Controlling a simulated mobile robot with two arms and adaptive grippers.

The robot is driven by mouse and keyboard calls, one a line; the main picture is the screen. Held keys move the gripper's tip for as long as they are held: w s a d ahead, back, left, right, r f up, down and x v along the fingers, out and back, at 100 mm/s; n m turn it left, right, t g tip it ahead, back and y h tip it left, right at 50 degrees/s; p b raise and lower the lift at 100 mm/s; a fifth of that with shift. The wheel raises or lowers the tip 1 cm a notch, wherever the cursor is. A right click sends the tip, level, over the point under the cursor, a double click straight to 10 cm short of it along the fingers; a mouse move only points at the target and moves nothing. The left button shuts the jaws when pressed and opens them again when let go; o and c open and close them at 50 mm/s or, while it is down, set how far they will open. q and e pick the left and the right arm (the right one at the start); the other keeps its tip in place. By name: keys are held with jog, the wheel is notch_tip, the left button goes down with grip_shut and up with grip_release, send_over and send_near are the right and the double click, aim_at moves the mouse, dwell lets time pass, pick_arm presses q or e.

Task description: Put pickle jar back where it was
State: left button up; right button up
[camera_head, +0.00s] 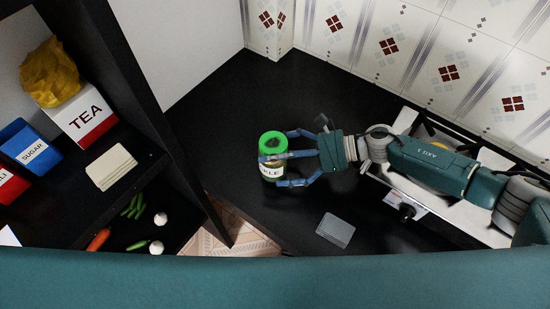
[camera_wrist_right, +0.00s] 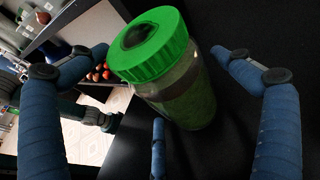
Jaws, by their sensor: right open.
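The pickle jar (camera_head: 271,171) has a green lid and a white label, and stands upright on the black counter (camera_head: 240,110). My right gripper (camera_head: 272,170) is open, with its blue fingers reaching around the jar from the right. In the right wrist view the jar (camera_wrist_right: 175,75) sits between the spread fingers of the gripper (camera_wrist_right: 165,100), with gaps at the sides. The jar's lower part is partly hidden by a finger in the head view.
A black shelf at left holds a tea box (camera_head: 83,117), a blue sugar box (camera_head: 30,148), a yellow bag (camera_head: 50,73) and vegetables. A grey square (camera_head: 335,230) lies on the counter. A stove (camera_head: 440,205) stands under my right arm. The counter behind the jar is clear.

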jog(key=b+v, duration=0.2)
jog(key=v, duration=0.5)
jog(key=shift+d+r+b, duration=0.2)
jog(key=shift+r+b, duration=0.1)
jog(key=shift+b, duration=0.1)
